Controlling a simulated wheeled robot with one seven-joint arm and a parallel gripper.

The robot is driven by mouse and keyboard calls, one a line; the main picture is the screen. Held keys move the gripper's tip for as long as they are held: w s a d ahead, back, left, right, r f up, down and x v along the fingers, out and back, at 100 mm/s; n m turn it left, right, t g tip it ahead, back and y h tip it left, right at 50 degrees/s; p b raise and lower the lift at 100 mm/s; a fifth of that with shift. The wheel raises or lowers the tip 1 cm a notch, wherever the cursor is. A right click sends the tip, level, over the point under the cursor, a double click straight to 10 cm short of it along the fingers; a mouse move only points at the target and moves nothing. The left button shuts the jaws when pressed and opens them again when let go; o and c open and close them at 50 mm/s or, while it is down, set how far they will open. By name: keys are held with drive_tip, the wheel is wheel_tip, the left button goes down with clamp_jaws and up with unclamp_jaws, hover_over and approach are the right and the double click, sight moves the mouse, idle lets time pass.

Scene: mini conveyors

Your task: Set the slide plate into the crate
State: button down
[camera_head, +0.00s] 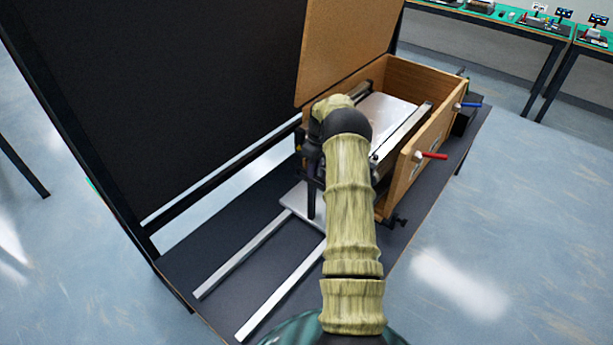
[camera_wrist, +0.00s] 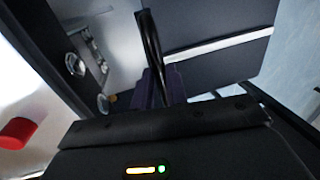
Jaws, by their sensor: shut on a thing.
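The crate (camera_head: 405,185) is an open wooden box on a dark table, its lid raised. A flat silver plate (camera_head: 393,108), seemingly the slide plate, lies between rails inside the crate walls. My arm covers part of it. I cannot tell whether this bar is part of the slide plate. A grey surface with round knobs shows to the left of the bar.
Two silver rails (camera_head: 243,255) and a light plate (camera_head: 301,208) lie on the dark table (camera_head: 200,245) in front. A black panel (camera_head: 170,90) stands at the left.

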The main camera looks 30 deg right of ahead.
drive_tip(key=shift+w+d, duration=0.25)
drive_tip(key=shift+d, duration=0.5)
drive_tip(key=shift+w+d, duration=0.3)
drive_tip(key=shift+d, duration=0.4)
drive_tip(key=shift+w+d, duration=0.25)
drive_tip(key=shift+d, duration=0.5)
drive_tip(key=shift+r, duration=0.1)
drive_tip(key=c, duration=1.4)
unclamp_jaws()
drive_tip(key=shift+b, duration=0.3)
wheel_tip(320, 180, up, 7)
drive_tip(key=d, duration=0.1)
drive_tip(key=shift+w+d, duration=0.15)
drive_tip(key=shift+w, duration=0.1)
drive_tip(key=shift+r, duration=0.1)
